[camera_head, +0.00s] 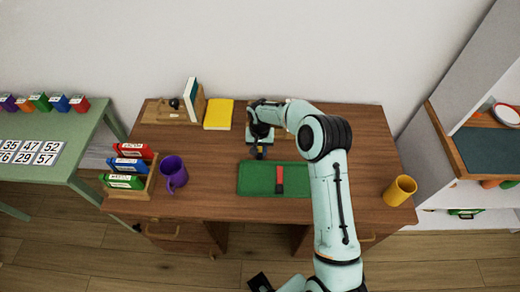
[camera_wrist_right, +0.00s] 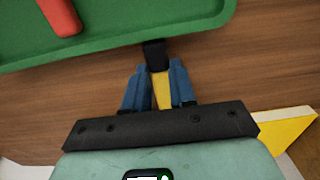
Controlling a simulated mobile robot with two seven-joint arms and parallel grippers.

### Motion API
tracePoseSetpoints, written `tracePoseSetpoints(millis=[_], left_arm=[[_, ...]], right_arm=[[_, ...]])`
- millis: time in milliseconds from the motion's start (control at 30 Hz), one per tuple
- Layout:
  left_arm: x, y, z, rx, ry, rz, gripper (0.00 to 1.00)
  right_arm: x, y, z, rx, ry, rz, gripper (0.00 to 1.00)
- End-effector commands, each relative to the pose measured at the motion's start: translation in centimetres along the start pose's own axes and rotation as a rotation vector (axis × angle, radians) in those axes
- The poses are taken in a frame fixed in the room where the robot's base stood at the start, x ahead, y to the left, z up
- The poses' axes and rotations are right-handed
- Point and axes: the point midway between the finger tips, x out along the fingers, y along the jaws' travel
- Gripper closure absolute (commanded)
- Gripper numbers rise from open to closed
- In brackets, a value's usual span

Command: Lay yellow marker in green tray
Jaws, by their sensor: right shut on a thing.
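The yellow marker (camera_wrist_right: 162,92) with a black cap is held between the blue fingers of my right gripper (camera_wrist_right: 156,88) in the wrist view. In the head view my right gripper (camera_head: 260,148) is over the brown desk, just beyond the far edge of the green tray (camera_head: 255,180). The arm hides part of the tray's right side. The tray also shows in the wrist view (camera_wrist_right: 110,28), with the marker's cap close to its rim. A red marker (camera_head: 279,182) lies in the tray. My left gripper is not identifiable in view.
The desk (camera_head: 360,150) bears a purple mug (camera_head: 173,174), a yellow cup (camera_head: 400,190), a yellow book (camera_head: 218,114), and a wooden holder with red, blue and green items on the left. A green table (camera_head: 75,125) stands left.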

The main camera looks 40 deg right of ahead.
Motion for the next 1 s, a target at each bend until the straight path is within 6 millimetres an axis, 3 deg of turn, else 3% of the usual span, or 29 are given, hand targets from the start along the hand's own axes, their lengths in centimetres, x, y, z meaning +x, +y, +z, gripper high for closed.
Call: tracePoseSetpoints(millis=[267, 367, 800, 1000], left_arm=[[0.0, 0.0, 0.0, 0.0, 0.0, 0.0, 0.67], [-0.1, 0.0, 0.0, 0.0, 0.0, 0.0, 0.67], [-1.2, 0.5, -0.3, 0.002, 0.006, 0.002, 0.67], [-1.7, 0.8, -0.5, 0.003, 0.009, 0.003, 0.67]], right_arm=[[-1.3, 0.0, -0.1, -0.001, 0.002, 0.0, 1.0], [-3.2, 0.0, -0.1, 0.0, 0.004, -0.001, 1.0], [-15.4, -0.1, -0.1, -0.001, 0.004, -0.003, 1.0], [-18.9, -0.1, -0.1, 0.0, 0.003, -0.001, 1.0]])
